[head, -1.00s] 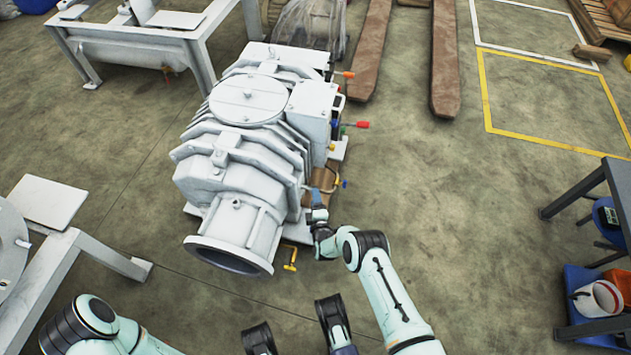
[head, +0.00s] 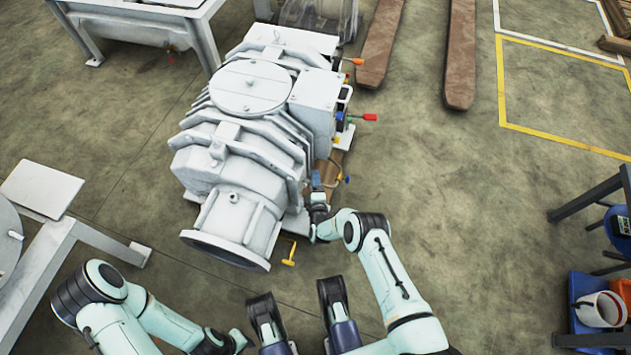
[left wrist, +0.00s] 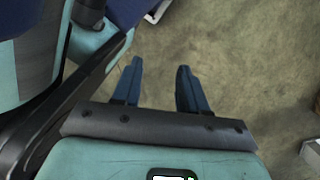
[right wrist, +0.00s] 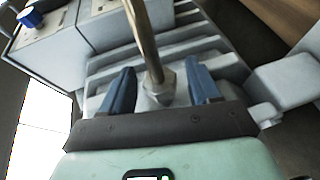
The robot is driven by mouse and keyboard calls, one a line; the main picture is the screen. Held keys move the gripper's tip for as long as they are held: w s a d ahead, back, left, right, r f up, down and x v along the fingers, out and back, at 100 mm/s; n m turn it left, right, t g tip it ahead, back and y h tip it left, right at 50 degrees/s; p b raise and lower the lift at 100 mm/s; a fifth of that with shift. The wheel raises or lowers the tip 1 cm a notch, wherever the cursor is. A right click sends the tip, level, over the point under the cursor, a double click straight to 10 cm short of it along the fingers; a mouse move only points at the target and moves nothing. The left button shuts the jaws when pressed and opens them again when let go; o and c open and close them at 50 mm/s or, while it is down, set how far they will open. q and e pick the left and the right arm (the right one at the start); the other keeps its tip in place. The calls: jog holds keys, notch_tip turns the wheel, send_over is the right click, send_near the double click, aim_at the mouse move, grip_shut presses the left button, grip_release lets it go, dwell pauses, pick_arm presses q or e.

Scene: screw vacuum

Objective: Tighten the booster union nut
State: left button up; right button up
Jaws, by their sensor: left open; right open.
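The white booster pump (head: 235,130) stands left of centre in the head view, with its round flange opening toward me. My right gripper (head: 317,185) is at its right side, low down, beside a thin pipe with coloured valve handles. In the right wrist view my right gripper (right wrist: 157,76) is open. Its blue fingers stand on either side of a grey hexagonal nut (right wrist: 161,90) with a pipe (right wrist: 145,35) rising from it. I cannot tell whether the fingers touch the nut. My left gripper (left wrist: 160,72) is open and empty over bare floor in the left wrist view.
A yellow handle (head: 290,253) sticks out by the flange, near my right arm. A white frame (head: 55,245) stands at the left, a dark table (head: 590,195) and a blue crate (head: 582,290) at the right.

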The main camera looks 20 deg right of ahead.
jog(key=c, duration=1)
jog(key=shift+o, duration=0.2)
pick_arm(q)
jog(key=shift+w, duration=0.1)
pick_arm(e)
jog(key=shift+r, duration=0.1)
